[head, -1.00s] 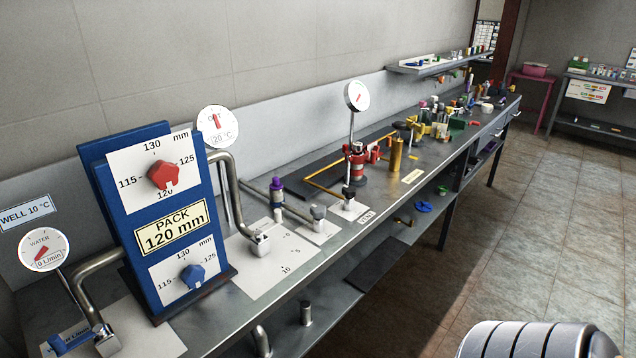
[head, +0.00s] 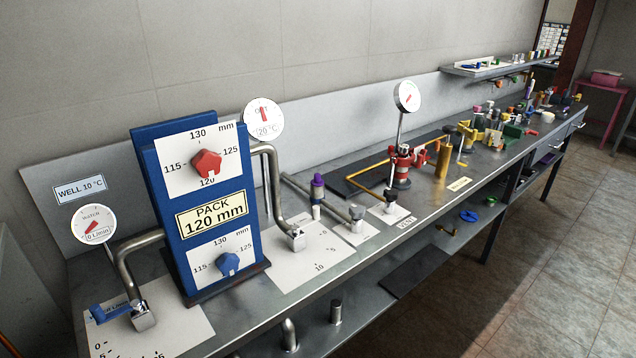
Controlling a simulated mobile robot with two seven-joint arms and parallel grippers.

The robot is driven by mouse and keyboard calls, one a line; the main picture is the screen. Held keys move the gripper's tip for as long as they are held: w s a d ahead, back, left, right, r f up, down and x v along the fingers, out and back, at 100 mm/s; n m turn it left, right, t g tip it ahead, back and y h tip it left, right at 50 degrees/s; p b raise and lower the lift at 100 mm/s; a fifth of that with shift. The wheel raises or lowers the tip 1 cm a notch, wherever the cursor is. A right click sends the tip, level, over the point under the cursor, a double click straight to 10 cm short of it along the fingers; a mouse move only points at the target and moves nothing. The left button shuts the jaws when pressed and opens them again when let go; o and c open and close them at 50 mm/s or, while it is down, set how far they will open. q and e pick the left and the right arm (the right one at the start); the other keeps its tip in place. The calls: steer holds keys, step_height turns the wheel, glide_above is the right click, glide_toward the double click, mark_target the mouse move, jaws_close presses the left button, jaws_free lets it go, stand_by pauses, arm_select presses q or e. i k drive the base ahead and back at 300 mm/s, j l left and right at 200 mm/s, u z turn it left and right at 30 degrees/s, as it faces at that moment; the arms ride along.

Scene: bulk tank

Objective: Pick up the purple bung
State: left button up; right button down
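A small upright piece with a purple top (head: 317,182) stands on the bench behind the blue pack, near the bent steel pipe. Its lower part is pale, and it looks like the purple bung, though it is too small to be sure. Other small purple bits show among the clutter at the far end of the bench, too small to name. Neither of my grippers is in the head view.
The blue pack (head: 201,205) with red and blue knobs stands at the bench's near part. Dial gauges (head: 93,224), steel pipes and a red fitting (head: 402,168) stand along the steel bench (head: 330,283). The floor (head: 545,240) at right is clear.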

mark_target(317, 182)
steer(key=l+u, duration=0.15)
steer(key=u, duration=0.25)
steer(key=i+l+u, duration=0.1)
steer(key=u, duration=0.25)
steer(key=l+u, duration=0.2)
steer(key=u, duration=0.2)
steer(key=l+u, duration=0.25)
steer(key=l, duration=0.2)
steer(key=k+l+u, duration=0.1)
steer(key=l+u, duration=0.15)
steer(key=l, duration=0.15)
